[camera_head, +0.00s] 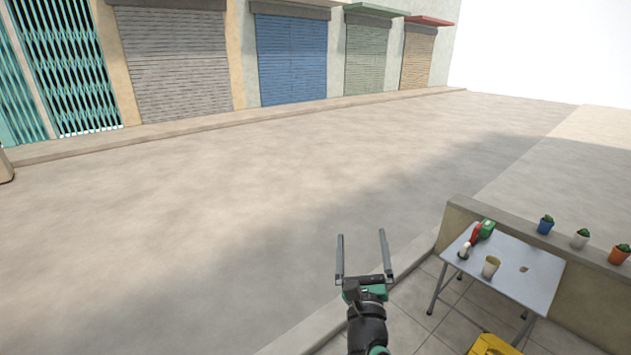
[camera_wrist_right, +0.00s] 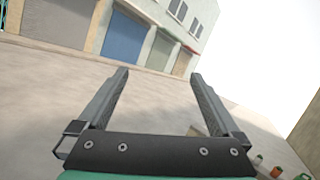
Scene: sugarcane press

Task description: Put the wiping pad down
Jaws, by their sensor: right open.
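My right gripper (camera_head: 361,233) is open, with nothing between its two long fingers. In the head view it is held up over the paving, left of the small table and apart from it. The right wrist view also shows its fingers (camera_wrist_right: 160,73) spread and empty. I cannot make out a wiping pad in either view. A small olive-brown thing (camera_head: 523,269) lies on the table, too small to identify. My left gripper is in neither view.
The grey table (camera_head: 538,293) holds a beige cup (camera_head: 491,267) and a red and green item (camera_head: 483,232). Several potted plants stand on the low wall (camera_head: 590,321) behind it. A yellow stool (camera_head: 492,345) stands in front. The street left is clear.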

